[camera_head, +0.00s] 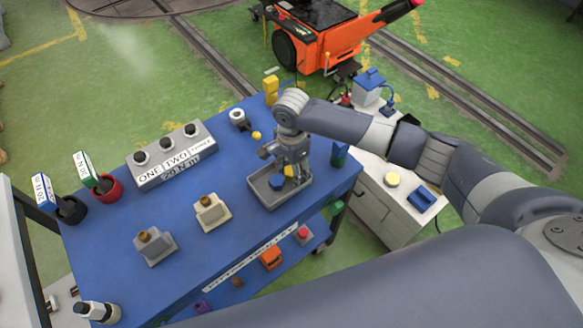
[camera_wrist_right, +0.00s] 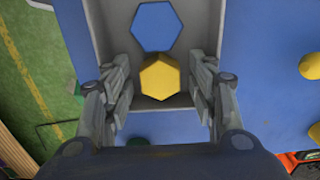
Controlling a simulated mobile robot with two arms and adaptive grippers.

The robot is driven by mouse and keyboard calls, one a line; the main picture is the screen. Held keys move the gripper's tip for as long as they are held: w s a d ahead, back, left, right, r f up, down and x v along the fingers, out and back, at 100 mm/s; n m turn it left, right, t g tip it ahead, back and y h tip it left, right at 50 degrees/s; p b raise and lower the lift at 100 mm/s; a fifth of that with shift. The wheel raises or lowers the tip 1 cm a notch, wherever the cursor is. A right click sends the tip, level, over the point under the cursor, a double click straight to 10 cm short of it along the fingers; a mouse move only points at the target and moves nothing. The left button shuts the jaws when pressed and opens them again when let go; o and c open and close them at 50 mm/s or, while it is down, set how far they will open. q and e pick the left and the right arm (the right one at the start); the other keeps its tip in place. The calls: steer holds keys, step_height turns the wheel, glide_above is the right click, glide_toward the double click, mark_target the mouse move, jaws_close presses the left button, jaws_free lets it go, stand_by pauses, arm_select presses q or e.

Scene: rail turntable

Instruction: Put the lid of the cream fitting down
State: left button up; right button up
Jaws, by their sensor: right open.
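The cream fitting (camera_head: 212,213) stands on the blue table top, with a small brass-coloured part on it. It is too small to tell how its lid sits. A similar grey fitting (camera_head: 155,247) stands to its lower left. My right gripper (camera_head: 292,171) is over the grey tray (camera_head: 264,199), to the right of the cream fitting and apart from it. In the wrist view my right gripper (camera_wrist_right: 162,78) is open, with a yellow hexagonal piece (camera_wrist_right: 160,77) showing between its fingers. A blue hexagonal piece (camera_wrist_right: 156,26) lies in the tray beyond it. My left gripper is not in view.
A grey block (camera_head: 172,157) with black knobs stands at the back of the table (camera_head: 110,215). Red (camera_head: 108,190) and black (camera_head: 70,210) holders are at the left. A white cabinet (camera_head: 380,205) stands at the right. Bare table surrounds the cream fitting.

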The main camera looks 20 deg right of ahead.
mark_target(291, 170)
step_height(291, 170, up, 12)
steer(key=b, duration=0.1)
steer(key=shift+r, duration=0.15)
stand_by(0.3)
stand_by(0.3)
